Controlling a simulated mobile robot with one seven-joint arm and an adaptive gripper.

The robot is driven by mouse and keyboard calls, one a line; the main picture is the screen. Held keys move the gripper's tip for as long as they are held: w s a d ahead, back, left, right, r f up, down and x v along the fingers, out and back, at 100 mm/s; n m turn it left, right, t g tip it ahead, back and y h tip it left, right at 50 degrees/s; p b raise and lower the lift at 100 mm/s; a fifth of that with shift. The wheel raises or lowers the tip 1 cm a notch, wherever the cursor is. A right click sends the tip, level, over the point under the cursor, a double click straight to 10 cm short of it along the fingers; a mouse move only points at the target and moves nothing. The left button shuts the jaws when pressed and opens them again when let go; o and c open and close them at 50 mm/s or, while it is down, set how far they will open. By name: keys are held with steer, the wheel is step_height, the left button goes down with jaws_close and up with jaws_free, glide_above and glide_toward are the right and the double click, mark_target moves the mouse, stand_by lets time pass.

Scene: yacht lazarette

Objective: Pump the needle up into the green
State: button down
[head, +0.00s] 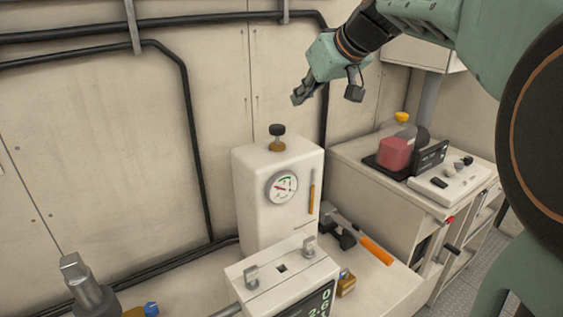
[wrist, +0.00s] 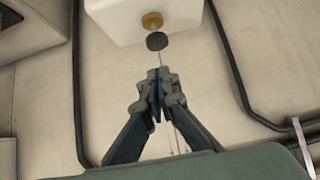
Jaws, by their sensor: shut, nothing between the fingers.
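The pump unit is a white box (head: 254,198) standing on the bench in the head view. A round gauge (head: 282,188) with a red needle and a green band is on its front; the needle's exact reading is too small to tell. A black plunger knob (head: 277,130) on a brass collar (head: 277,146) sits on top of the box.
A white device with a digital display (head: 320,304) stands in front of the box. An orange-handled tool (head: 375,250) lies to its right. A cabinet (head: 385,195) with a red container (head: 395,153) is farther right. Black pipes (head: 190,110) run along the wall.

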step_height(320, 180, up, 3)
steer(key=shift+r+p, duration=0.1)
steer(key=shift+p, duration=1)
steer(key=p, duration=0.1)
glide_toward(275, 125)
steer(key=w+a, duration=0.2)
steer(key=w, duration=0.1)
steer(key=f, duration=0.4)
steer(key=shift+w+a, duration=0.15)
steer(key=shift+w, duration=0.1)
steer(key=shift+r, duration=0.1)
